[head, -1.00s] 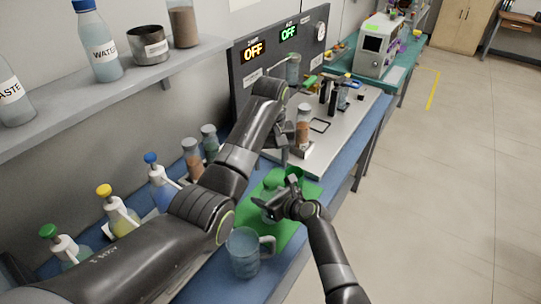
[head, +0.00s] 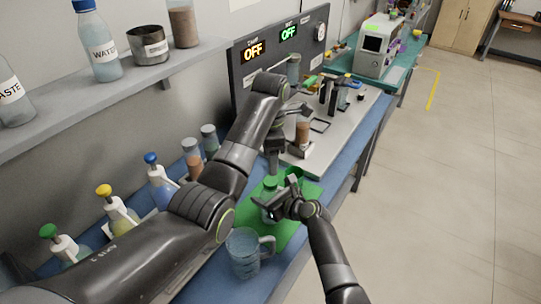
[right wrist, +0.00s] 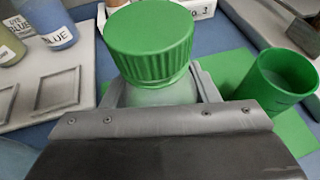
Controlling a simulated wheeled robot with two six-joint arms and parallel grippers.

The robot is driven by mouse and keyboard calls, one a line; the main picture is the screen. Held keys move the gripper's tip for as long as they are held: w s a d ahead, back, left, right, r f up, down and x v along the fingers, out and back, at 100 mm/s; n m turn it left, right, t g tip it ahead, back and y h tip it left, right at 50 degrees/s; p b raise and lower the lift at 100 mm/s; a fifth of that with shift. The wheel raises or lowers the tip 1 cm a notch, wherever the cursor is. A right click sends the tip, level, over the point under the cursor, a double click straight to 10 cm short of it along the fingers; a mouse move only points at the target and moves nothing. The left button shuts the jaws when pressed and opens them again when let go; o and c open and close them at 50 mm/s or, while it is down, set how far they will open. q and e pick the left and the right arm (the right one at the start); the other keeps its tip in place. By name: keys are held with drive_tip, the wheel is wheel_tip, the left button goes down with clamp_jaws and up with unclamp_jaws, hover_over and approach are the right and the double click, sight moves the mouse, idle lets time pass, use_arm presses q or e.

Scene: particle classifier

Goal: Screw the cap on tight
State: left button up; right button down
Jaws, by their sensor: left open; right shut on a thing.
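A clear bottle (head: 267,199) with a ribbed green cap (head: 270,183) stands over the green mat (head: 296,222). The cap sits on the bottle's neck in the right wrist view (right wrist: 150,42), and looks level; how tight it is I cannot tell. My right gripper (head: 276,208) is shut around the bottle below the cap, and its fingers show on both sides of the bottle in the right wrist view (right wrist: 160,95). My left gripper (head: 273,168) is open, pointing down just above the cap, apart from it as far as I can see.
An empty green cup (right wrist: 280,82) stands beside the bottle. A glass beaker (head: 245,254) stands near the front. Several pump bottles and jars line the wall. A metal plate (head: 330,140) with a brown-filled vial (head: 302,134) lies behind the mat.

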sight(270, 181)
use_arm(q)
drive_tip(key=n, duration=0.4)
drive_tip(key=shift+r+n, duration=0.15)
drive_tip(key=shift+n, duration=0.15)
drive_tip(key=shift+f, duration=4.05)
drive_tip(key=shift+c, duration=0.2)
